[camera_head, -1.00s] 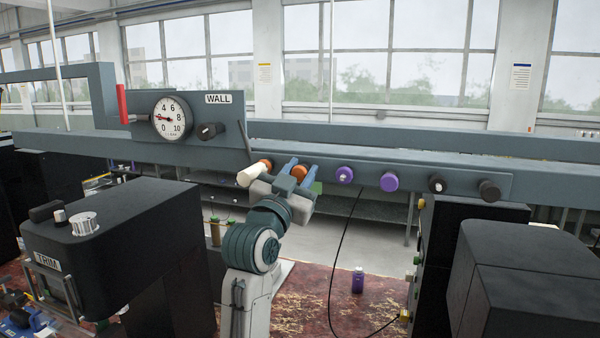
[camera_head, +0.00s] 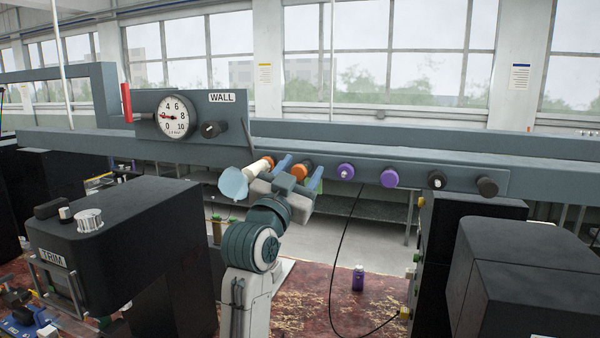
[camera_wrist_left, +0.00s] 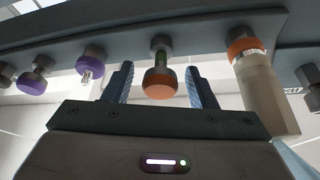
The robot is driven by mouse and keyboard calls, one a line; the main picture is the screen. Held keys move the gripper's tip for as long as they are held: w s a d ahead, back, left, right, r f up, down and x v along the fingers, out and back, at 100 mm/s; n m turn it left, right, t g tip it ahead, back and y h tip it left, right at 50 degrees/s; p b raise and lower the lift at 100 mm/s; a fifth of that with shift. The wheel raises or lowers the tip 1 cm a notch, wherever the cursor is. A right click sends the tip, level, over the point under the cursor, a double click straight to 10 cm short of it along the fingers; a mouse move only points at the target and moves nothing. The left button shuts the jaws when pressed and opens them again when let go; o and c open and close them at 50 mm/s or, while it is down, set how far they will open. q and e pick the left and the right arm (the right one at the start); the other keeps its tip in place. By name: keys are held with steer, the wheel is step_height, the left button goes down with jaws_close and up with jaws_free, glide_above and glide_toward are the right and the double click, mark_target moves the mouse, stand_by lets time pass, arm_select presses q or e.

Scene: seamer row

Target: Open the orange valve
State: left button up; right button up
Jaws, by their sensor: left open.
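An orange valve knob (camera_head: 299,172) sits on the grey rail between the open fingers of my left gripper (camera_head: 300,170). In the left wrist view this orange knob (camera_wrist_left: 160,84) shows between the two blue fingers of my gripper (camera_wrist_left: 161,84), with a visible gap on each side. A second orange-collared fitting (camera_head: 267,161) is just left of it, with a cream cylinder (camera_head: 258,167) sticking out. That collar also shows at the right of the wrist view (camera_wrist_left: 245,46). My right gripper is not in view.
Two purple knobs (camera_head: 346,171) and two dark knobs (camera_head: 487,187) continue along the rail to the right. A gauge (camera_head: 174,117) with a WALL label (camera_head: 222,97) is up left. A pale blue shape (camera_head: 233,184) is by the cream cylinder. Black cabinets (camera_head: 110,250) flank my arm.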

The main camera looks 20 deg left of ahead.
arm_select(q)
steer(key=b+v, duration=0.5)
steer(key=v, duration=0.5)
steer(key=shift+s+f+b, duration=0.15)
steer(key=shift+s+b, duration=0.15)
steer(key=shift+s, duration=0.05)
